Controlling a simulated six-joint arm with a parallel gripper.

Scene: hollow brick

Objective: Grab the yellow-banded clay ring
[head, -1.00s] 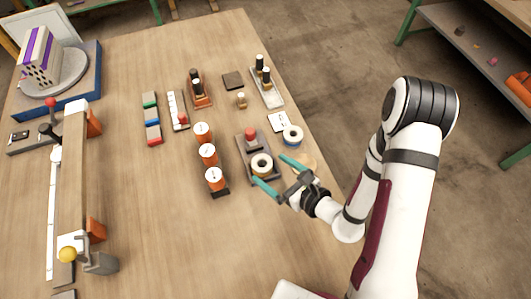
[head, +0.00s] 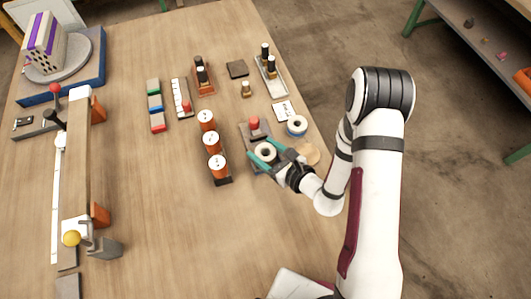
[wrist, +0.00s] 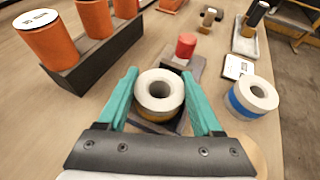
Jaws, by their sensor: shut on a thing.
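The yellow-banded clay ring (wrist: 159,91) is a pale thick ring with a round hole; a yellow band shows low on its side in the wrist view. It also shows in the head view (head: 265,152). It sits at a dark grey base with a red knob (wrist: 186,45) behind it. My gripper (wrist: 163,95) has its teal fingers on both sides of the ring, shut on it. Another pale ring with a blue band (wrist: 254,97) stands to the right, apart from my gripper. It shows in the head view too (head: 297,125).
Orange cylinders (head: 211,142) stand in a dark rack just left of the gripper. A white card (head: 285,110) lies behind the blue-banded ring. A round wooden disc (head: 307,154) lies beside my wrist. The table's right edge is close. Open tabletop lies further left.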

